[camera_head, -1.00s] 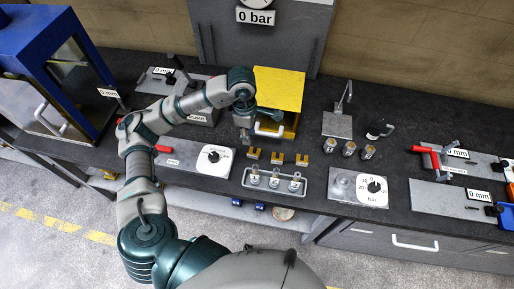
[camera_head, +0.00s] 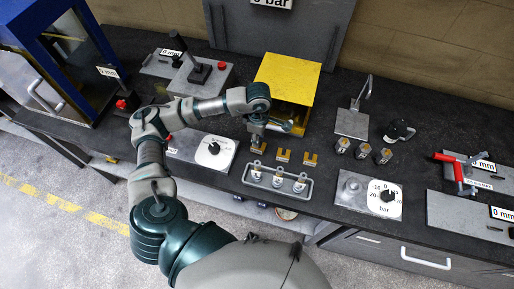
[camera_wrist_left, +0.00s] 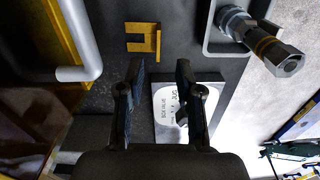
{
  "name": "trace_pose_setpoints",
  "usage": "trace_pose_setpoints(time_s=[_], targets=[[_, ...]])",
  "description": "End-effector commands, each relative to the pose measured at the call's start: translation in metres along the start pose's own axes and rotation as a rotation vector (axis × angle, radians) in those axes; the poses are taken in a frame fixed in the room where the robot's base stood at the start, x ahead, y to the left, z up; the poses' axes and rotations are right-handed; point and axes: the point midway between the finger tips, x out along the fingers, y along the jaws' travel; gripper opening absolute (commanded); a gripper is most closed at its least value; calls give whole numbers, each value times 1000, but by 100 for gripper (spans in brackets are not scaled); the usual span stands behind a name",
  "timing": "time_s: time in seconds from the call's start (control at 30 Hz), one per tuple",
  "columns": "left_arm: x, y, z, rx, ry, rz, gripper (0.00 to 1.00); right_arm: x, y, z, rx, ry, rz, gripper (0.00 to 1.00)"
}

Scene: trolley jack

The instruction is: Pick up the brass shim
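Several small brass U-shaped pieces lie in a row on the dark bench in the head view. The leftmost brass shim (camera_head: 258,148) is right under my left gripper (camera_head: 257,138), the others (camera_head: 283,155) are to its right. My right gripper is not in view.
A yellow box (camera_head: 287,80) with a handle stands behind the shims. A grey tray (camera_head: 262,184) with several metal fittings lies in front. A dial panel (camera_head: 190,152) is to the left, another (camera_head: 355,210) to the right. Gripper clearance among these is narrow.

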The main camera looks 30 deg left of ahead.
Motion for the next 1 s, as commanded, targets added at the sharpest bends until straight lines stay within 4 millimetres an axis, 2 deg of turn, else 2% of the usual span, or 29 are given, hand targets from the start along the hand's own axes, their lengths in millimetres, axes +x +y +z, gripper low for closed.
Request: trace_pose_setpoints(time_s=[0.1,0.37,0.6,0.7,0.9,0.93,1.0], targets=[[22,0,0,-1,1,-3,35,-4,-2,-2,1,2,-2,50],[45,0,-1,0,-1,-2,35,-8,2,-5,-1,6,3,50],[81,2,0,0,-2,-3,35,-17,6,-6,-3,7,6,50],[89,2,0,-1,-3,-1,35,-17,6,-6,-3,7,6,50],[90,2,0,0,-2,0,35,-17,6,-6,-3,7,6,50],[90,2,0,0,-2,0,33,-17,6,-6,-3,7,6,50],[90,2,0,0,-2,0,15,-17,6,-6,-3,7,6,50]])
